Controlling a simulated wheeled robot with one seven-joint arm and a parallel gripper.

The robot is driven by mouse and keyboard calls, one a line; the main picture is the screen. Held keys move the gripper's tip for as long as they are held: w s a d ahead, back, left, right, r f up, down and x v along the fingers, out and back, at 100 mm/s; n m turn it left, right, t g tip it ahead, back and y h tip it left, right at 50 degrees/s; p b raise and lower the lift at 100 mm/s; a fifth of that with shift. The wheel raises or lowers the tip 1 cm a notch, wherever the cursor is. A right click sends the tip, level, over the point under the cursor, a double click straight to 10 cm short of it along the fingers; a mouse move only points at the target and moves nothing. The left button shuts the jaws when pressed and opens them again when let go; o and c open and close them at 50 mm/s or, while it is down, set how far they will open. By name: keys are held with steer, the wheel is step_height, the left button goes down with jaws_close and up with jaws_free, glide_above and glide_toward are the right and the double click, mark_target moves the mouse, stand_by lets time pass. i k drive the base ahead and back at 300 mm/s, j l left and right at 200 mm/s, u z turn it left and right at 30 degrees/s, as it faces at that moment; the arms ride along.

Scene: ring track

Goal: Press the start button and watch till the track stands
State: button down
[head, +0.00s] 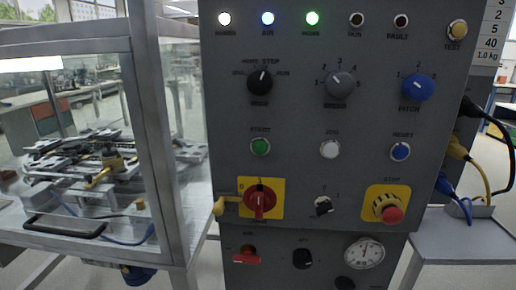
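The green start button (260,146) sits in the middle row of the grey control panel (300,120), at the left, under a START label. The track (90,160) is behind clear panes in a metal-framed enclosure at the left; one frame does not show whether it moves. On the panel's top row, the white lamp (224,18), the blue lamp (268,18) and the green lamp (312,18) are lit. The RUN lamp (357,20) and the FAULT lamp (401,21) are dark. My gripper is not in view.
Near the start button are a white JOG button (329,149), a blue RESET button (400,151), a red rotary switch (260,200) and a red stop button (392,214). Cables (480,165) hang at the right above a grey table (465,240). The panel's front looks unobstructed.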

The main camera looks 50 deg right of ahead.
mark_target(260, 147)
steer(key=k+j, duration=0.25)
steer(key=k, duration=0.15)
steer(key=k+j, duration=0.3)
steer(key=k, duration=0.1)
